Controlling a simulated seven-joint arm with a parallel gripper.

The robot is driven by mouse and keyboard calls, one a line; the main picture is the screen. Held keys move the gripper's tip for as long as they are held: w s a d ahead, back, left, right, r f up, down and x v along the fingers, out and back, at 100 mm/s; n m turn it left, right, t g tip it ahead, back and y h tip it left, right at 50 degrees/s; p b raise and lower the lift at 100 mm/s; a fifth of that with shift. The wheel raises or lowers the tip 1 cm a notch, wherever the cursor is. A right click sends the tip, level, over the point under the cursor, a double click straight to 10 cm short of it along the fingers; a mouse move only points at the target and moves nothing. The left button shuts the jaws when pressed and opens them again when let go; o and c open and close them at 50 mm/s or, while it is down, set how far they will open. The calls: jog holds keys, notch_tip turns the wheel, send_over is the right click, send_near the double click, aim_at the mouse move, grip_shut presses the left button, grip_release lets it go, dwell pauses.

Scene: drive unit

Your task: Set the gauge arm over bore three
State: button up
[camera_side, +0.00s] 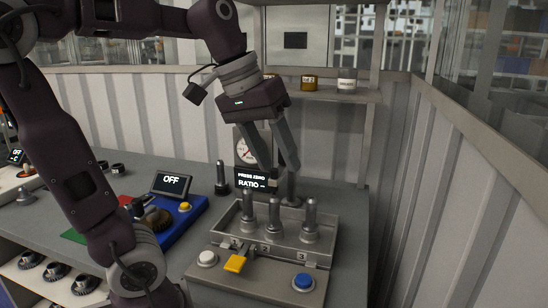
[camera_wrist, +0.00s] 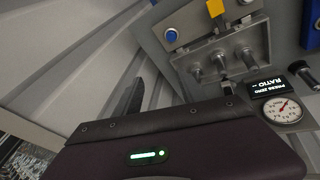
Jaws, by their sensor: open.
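The grey metal unit (camera_side: 265,272) carries a shallow tray with three upright posts. The post by label 3 (camera_side: 310,222) is at the right; the middle post (camera_side: 274,217) and left post (camera_side: 247,207) stand beside it. A yellow tab (camera_side: 235,264) sticks out at the front, left of label 2; it also shows in the wrist view (camera_wrist: 215,8). Another dark upright (camera_side: 291,188) stands at the tray's back. I cannot tell which part is the gauge arm. My gripper (camera_side: 282,168) is open and empty, pointing down above the back of the tray, close to that upright; contact is unclear.
A dial gauge (camera_wrist: 284,110) and a display reading "PRESS ZERO RATIO" (camera_side: 253,179) stand behind the tray. A white button (camera_side: 207,258) and blue button (camera_side: 303,281) flank the front. A blue unit (camera_side: 185,222) is at left. A ribbed wall (camera_side: 445,185) closes the right side.

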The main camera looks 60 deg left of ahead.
jog(key=shift+s+d+f, duration=0.1)
jog(key=shift+s+d, duration=0.1)
dwell(0.3)
